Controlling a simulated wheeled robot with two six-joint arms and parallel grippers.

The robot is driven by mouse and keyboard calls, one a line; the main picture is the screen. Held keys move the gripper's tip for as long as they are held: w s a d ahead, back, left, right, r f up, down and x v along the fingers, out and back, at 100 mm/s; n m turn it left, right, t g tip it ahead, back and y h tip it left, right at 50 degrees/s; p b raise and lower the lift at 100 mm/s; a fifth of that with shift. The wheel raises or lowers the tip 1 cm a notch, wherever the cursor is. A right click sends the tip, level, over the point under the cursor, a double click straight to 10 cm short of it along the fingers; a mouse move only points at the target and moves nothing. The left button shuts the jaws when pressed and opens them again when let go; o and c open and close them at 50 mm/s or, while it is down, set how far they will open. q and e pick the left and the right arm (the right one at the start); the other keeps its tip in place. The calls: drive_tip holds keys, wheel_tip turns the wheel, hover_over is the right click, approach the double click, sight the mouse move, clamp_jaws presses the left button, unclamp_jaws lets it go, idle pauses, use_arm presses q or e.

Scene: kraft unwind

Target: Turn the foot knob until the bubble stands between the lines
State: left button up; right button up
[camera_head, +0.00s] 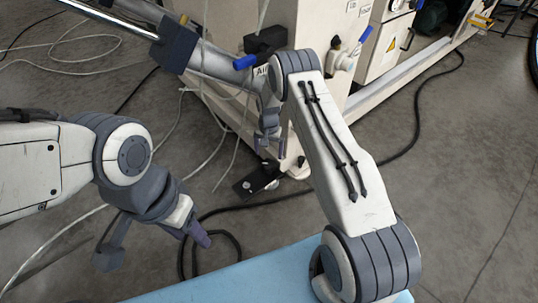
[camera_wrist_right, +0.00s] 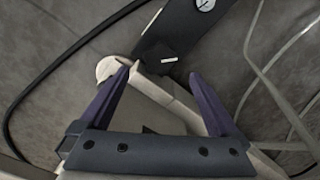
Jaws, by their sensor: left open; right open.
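A black foot plate (camera_head: 256,181) lies on the floor by the lower corner of the cream machine. In the right wrist view, a dark knob (camera_wrist_right: 157,56) with a white mark sits at the plate's near end. A small round white dial (camera_wrist_right: 205,4), perhaps the level, lies further along the plate, cut by the top edge; its bubble and lines are too small to read. My right gripper (camera_head: 271,145) is open above the plate beside the machine; in the wrist view its fingers (camera_wrist_right: 158,78) stand apart, with the knob beyond them. My left gripper (camera_head: 155,248) is open and empty at lower left.
The cream machine (camera_head: 262,30) stands close behind my right gripper, with a blue-handled valve (camera_head: 350,54) on its side. Black and white cables (camera_head: 225,214) cross the grey floor. A light blue surface (camera_head: 240,282) fills the bottom. Open floor lies at right.

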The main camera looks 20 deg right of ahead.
sight(269, 163)
wheel_tip(269, 163, up, 4)
drive_tip(key=shift+r+p, duration=0.1)
drive_tip(key=shift+p, duration=0.65)
